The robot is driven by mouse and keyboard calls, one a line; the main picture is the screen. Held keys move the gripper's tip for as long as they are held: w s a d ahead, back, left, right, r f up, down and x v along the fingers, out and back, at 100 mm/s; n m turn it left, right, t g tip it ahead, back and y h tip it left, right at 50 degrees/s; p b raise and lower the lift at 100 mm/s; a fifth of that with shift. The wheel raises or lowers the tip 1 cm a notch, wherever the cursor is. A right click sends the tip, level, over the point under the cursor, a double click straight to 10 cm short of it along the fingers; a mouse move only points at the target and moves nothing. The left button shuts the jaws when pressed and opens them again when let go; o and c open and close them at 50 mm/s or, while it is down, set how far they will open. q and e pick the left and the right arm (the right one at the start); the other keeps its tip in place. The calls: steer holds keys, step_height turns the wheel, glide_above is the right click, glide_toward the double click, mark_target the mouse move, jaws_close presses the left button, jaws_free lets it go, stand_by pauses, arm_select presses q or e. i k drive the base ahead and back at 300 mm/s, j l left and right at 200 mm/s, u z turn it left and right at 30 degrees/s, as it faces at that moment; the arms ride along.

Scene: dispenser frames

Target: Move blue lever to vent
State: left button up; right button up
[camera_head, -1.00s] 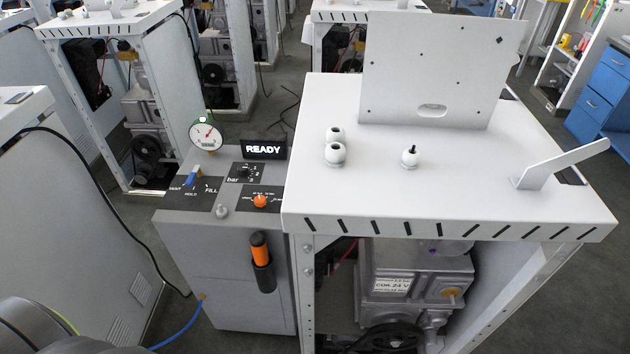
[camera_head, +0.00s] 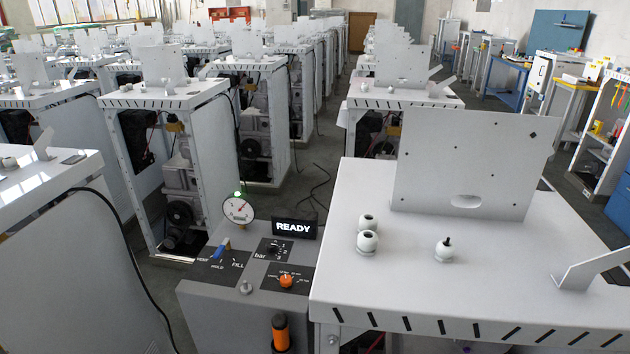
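The blue lever (camera_head: 222,248) stands on the top of a grey control box (camera_head: 208,290) left of the white dispenser frame. It sits on a black label plate with VENT, HOLD and FILL marks. The lever leans up and to the right from its pivot; which mark it is set to I cannot tell for certain. A round pressure gauge (camera_head: 238,209) with a red needle stands behind it, with a small green light on top. A black sign (camera_head: 295,226) reads READY. Neither of my grippers is in view.
An orange knob (camera_head: 286,281) and a black bar dial (camera_head: 273,250) sit right of the lever. An orange-and-black handle (camera_head: 281,333) is on the box's front. The white frame top (camera_head: 340,270) with its upright plate (camera_head: 470,160) borders the box on the right. Many similar frames fill the background.

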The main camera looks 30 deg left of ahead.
mark_target(226, 244)
steer(key=u, duration=1.5)
